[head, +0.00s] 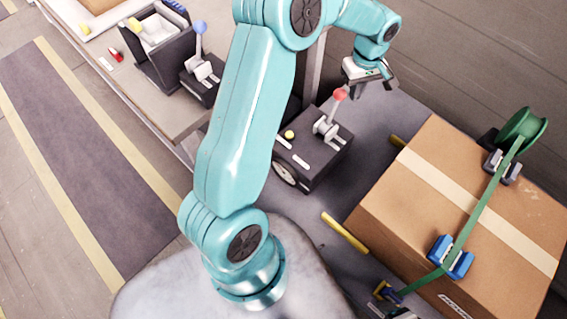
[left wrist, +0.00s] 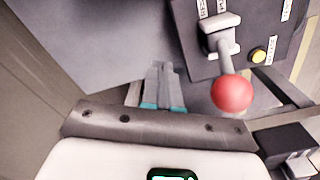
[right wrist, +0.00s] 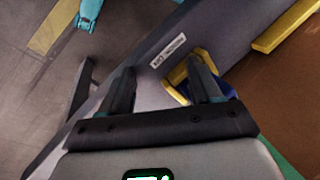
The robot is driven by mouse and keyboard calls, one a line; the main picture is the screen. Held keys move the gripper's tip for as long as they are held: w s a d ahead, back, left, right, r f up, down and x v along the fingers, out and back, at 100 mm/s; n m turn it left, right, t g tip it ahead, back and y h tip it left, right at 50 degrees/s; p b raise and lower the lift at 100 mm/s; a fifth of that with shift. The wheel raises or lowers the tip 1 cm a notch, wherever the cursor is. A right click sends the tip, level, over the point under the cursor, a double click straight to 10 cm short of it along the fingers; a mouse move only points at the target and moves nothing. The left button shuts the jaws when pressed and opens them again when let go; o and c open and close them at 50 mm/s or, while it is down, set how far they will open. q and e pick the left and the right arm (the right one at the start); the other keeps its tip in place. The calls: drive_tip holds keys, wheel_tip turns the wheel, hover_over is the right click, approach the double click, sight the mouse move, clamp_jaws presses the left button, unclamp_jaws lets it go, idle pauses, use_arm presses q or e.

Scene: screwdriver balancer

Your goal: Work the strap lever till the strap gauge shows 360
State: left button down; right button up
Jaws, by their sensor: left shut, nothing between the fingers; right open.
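A lever with a red ball knob (head: 339,95) stands up from a dark control box (head: 330,160) beside the carton. The knob also shows in the left wrist view (left wrist: 231,93). A round white gauge (head: 285,173) is on the box's side; its reading is too small to tell. My left gripper (head: 357,91) is shut and empty, beside the red knob, on its right in the head view. In the left wrist view its fingers (left wrist: 163,75) are left of the knob and apart from it. My right gripper (right wrist: 160,75) is open, near a blue and yellow fitting (right wrist: 182,88).
A carton (head: 400,205) carries a green strap (head: 485,200) through blue clamps (head: 450,258), from a green reel (head: 522,130). A second lever with a blue knob (head: 199,27) stands on the left bench (head: 150,95). A yellow button (head: 289,134) is on the control box. My left arm hides the middle.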

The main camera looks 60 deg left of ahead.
drive_tip(key=shift+w+a+f, duration=0.1)
drive_tip(key=shift+f, duration=0.3)
drive_tip(key=shift+r+p, duration=0.4)
drive_tip(key=shift+p, duration=0.1)
drive_tip(key=shift+w+a+r+p, duration=0.2)
drive_tip(key=shift+w+r+p, duration=0.1)
drive_tip(key=shift+r+p, duration=0.55)
drive_tip(key=shift+s+d+r+p, duration=0.1)
drive_tip(key=shift+s+r+p, duration=0.05)
drive_tip(key=shift+r+p, duration=0.5)
drive_tip(key=shift+s+d+r+p, duration=0.1)
drive_tip(key=shift+r+p, duration=0.45)
drive_tip(key=shift+r, duration=0.15)
drive_tip(key=shift+w+a, duration=0.1)
drive_tip(key=shift+w, duration=0.05)
